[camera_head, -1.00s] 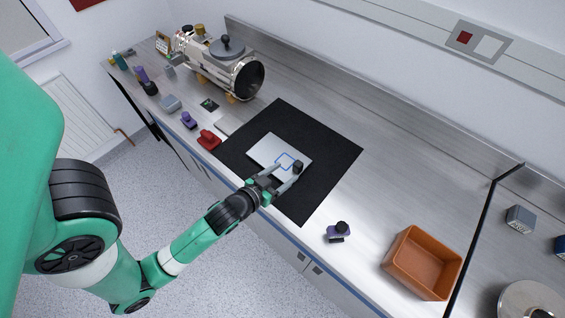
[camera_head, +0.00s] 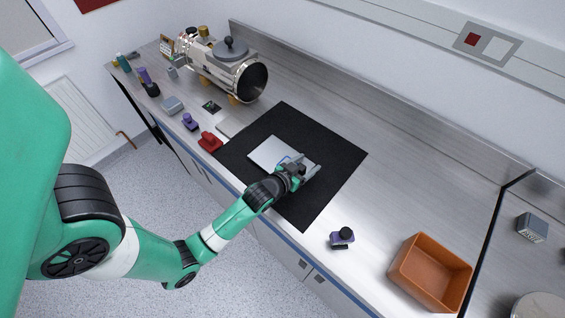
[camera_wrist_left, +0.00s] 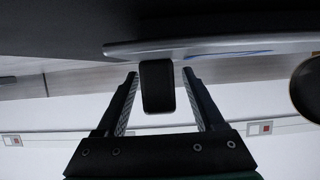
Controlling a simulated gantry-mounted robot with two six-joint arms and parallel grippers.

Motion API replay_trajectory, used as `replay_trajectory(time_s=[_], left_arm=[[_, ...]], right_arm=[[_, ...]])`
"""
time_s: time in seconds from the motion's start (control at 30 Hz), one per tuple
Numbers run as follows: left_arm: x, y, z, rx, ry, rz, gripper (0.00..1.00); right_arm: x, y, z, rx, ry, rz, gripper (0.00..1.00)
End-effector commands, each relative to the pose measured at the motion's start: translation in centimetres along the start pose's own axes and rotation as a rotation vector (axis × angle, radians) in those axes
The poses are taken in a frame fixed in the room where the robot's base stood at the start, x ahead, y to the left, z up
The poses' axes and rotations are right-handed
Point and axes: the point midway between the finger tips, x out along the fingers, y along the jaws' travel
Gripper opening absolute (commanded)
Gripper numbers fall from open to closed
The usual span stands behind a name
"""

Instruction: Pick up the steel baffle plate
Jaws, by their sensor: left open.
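The steel baffle plate (camera_head: 267,149) is a flat silver-grey sheet lying on the black mat (camera_head: 335,155). Its right end is largely covered by my left gripper (camera_head: 303,164) in the head view. In the left wrist view the plate (camera_wrist_left: 215,46) shows edge-on, with a black block-shaped handle (camera_wrist_left: 157,90) at it. The open left gripper (camera_wrist_left: 159,75) has one finger on each side of this handle, with small gaps showing. The handle is hidden in the head view. My right gripper is not in view.
A metal burner chamber (camera_head: 222,66) stands at the back left. A red piece (camera_head: 209,142) and several small items line the left bench edge. The bench behind the mat is clear.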

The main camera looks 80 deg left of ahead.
Motion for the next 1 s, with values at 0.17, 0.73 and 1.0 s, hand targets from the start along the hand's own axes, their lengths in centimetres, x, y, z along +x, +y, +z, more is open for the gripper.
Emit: replay_trajectory(time_s=[0.17,0.73,1.0], left_arm=[[-0.06,0.01,-0.02,0.0,0.0,0.0,0.57],[-0.09,0.02,-0.02,0.0,0.0,0.0,0.0],[-0.17,0.02,-0.31,0.001,0.003,0.0,0.0]], right_arm=[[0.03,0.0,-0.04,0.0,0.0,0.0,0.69],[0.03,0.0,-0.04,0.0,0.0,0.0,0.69],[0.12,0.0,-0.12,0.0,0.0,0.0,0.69]])
